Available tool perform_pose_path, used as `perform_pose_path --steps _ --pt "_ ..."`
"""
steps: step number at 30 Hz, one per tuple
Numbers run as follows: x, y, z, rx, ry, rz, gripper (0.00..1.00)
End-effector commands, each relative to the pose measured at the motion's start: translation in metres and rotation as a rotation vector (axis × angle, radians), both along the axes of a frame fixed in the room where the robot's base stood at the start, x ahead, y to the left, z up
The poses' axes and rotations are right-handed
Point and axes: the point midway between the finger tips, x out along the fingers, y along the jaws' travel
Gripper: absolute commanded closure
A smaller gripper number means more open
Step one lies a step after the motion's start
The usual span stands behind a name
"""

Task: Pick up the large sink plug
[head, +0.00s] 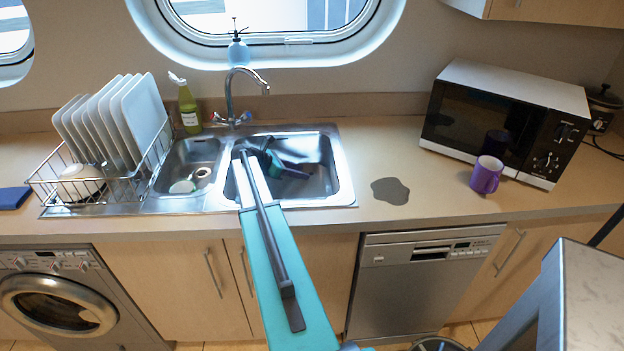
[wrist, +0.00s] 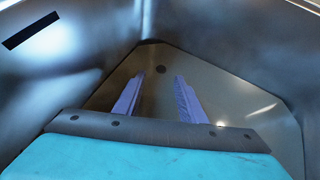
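I cannot make out the large sink plug for certain in either view. The small left basin (head: 185,155) holds a pale greenish item (head: 183,186) and a small round beige item (head: 202,173).
A tap (head: 232,100) stands behind the basins. Basin walls are close around my gripper. A dish rack (head: 105,180) with plates and a green bottle (head: 188,108) are left. A grey puddle (head: 390,190), purple mug (head: 486,174) and microwave (head: 505,120) are right.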

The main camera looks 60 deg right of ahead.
Motion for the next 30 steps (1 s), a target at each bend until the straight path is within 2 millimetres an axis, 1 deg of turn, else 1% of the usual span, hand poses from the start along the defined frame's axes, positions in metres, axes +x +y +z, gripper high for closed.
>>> perform_pose_path --steps 7,12,30 --pt "-0.016 -0.020 -0.013 0.001 0.001 -0.002 0.63" --pt "-0.022 -0.031 -0.022 0.001 0.001 -0.002 0.63" --pt "-0.024 -0.033 -0.024 0.000 0.000 -0.002 0.63"
